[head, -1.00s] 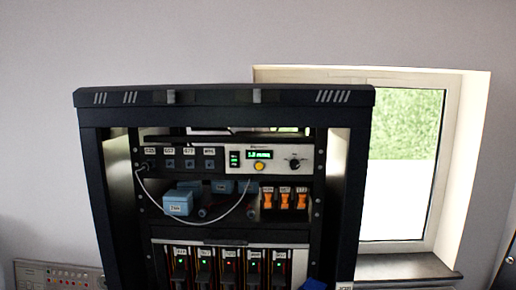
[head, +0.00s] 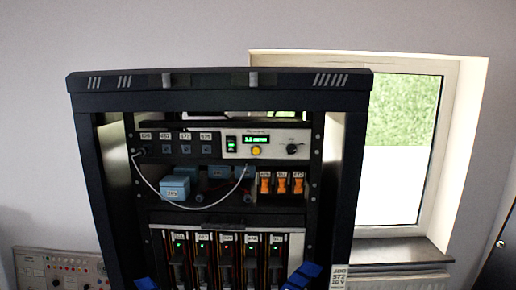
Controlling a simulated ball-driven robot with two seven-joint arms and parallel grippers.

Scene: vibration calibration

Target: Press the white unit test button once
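The white unit (head: 272,145) sits in the upper part of the black rack. Its front has a small display with green characters (head: 257,141), a round yellow button (head: 256,151) below it, a green-lit switch (head: 231,144) on the left and a black knob (head: 292,149) on the right. Nothing covers the button. Blue parts that look like my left gripper (head: 145,284) and my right gripper (head: 303,276) show at the bottom edge, well below the unit. Most of both is cut off, and their finger openings cannot be made out.
The black rack (head: 220,102) fills the middle. A grey cable (head: 170,202) hangs across a shelf with blue boxes (head: 174,188) and orange parts (head: 282,184). Below are modules with green lights (head: 228,239). A window (head: 400,150) is right, a control panel (head: 58,268) lower left.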

